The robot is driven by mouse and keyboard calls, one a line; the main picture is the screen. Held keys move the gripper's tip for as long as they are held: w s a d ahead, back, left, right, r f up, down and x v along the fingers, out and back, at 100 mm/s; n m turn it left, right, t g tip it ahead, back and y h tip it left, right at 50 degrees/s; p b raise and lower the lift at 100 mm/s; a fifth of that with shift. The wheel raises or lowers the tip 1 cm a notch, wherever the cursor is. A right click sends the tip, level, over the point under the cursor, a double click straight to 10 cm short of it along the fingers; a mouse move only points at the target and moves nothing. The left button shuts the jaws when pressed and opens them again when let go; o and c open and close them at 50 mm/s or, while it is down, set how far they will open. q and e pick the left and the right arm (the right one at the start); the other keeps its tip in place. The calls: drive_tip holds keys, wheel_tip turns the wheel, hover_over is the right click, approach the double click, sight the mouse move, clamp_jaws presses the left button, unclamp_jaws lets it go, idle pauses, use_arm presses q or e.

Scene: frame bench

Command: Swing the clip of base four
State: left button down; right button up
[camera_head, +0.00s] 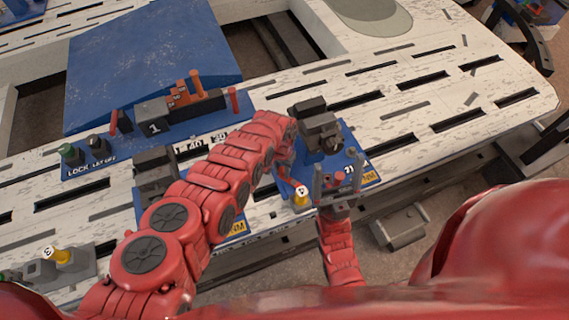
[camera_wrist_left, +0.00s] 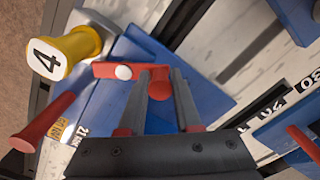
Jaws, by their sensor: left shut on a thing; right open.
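Base four is a blue plate (camera_head: 369,178) at the right of the bench's near edge, with grey clamp blocks (camera_head: 320,130). Its yellow knob (camera_head: 301,196) marked 4 also shows in the left wrist view (camera_wrist_left: 68,52). There, a red clip (camera_wrist_left: 108,70) with a white dot lies beside the knob, over the blue plate. My left gripper (camera_wrist_left: 160,75) is shut on the clip's red end; in the head view my arm largely hides the clip. My right gripper (camera_head: 337,178) is open in front of base four, its fingers upright and apart.
A blue base with a grey block marked 1 (camera_head: 153,128) and orange pieces stands left of my left arm. A yellow knob marked 3 (camera_head: 58,255) is at lower left. A red peg (camera_wrist_left: 45,122) stands near the knob. The slotted bench top (camera_head: 430,95) is clear to the right.

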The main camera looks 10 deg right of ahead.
use_arm(q)
drive_tip(key=shift+s+a+r+n+p, duration=0.1)
drive_tip(key=shift+s+a+n+p, duration=0.05)
drive_tip(key=shift+n+p, duration=0.3)
drive_tip(key=shift+s+a+r+n+p, duration=0.15)
drive_tip(key=shift+n+p, duration=0.1)
drive_tip(key=shift+n, duration=0.3)
drive_tip(key=n, duration=0.1)
drive_tip(key=s+n+p, duration=0.1)
drive_tip(key=shift+a+f+n, duration=0.15)
drive_tip(key=shift+a+n, duration=0.1)
drive_tip(key=shift+n, duration=0.05)
drive_tip(key=shift+s+a+f+n+p, duration=0.1)
drive_tip(key=shift+s+n+p, duration=0.2)
drive_tip(key=shift+n, duration=0.3)
drive_tip(key=shift+s+a+f+n+p, duration=0.1)
drive_tip(key=shift+s+n+p, duration=0.15)
drive_tip(key=shift+n, duration=0.35)
drive_tip(key=shift+s+r+n, duration=0.1)
drive_tip(key=shift+s+n, duration=0.05)
drive_tip(key=shift+n, duration=0.55)
drive_tip(key=shift+s+n, duration=0.35)
drive_tip(key=shift+n, duration=0.25)
drive_tip(key=c, duration=0.9)
unclamp_jaws()
